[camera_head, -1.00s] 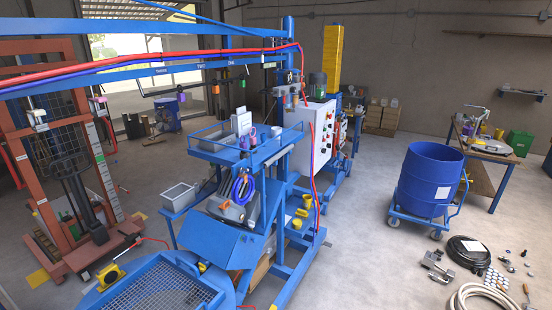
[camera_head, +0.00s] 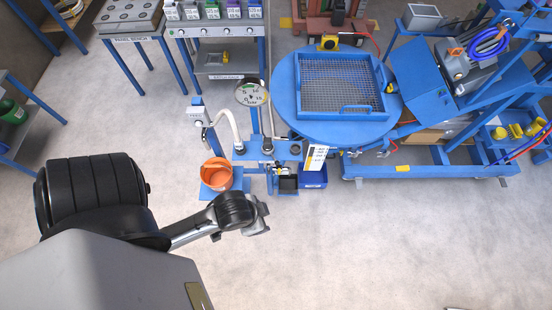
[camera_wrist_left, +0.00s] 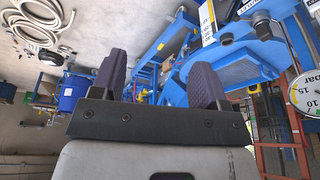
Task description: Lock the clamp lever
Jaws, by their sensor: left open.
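I cannot make out the clamp lever for certain in either view. The round blue vat (camera_head: 287,112) with a mesh grid stands at upper centre right in the head view, with small fittings below its rim. My left gripper (camera_head: 262,216) is over bare floor, below and left of the vat and apart from it. In the left wrist view my left gripper (camera_wrist_left: 158,76) has its two dark fingers spread with nothing between them. Blue machine parts (camera_wrist_left: 240,65) show beyond the fingers. My right gripper is not in view.
An orange bucket (camera_head: 217,174) stands on a blue stand close above my left gripper. A dial gauge (camera_head: 252,93) and a curved pale hose (camera_head: 227,121) rise behind it. Benches (camera_head: 134,17) line the back left. The floor (camera_head: 380,240) at lower right is clear.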

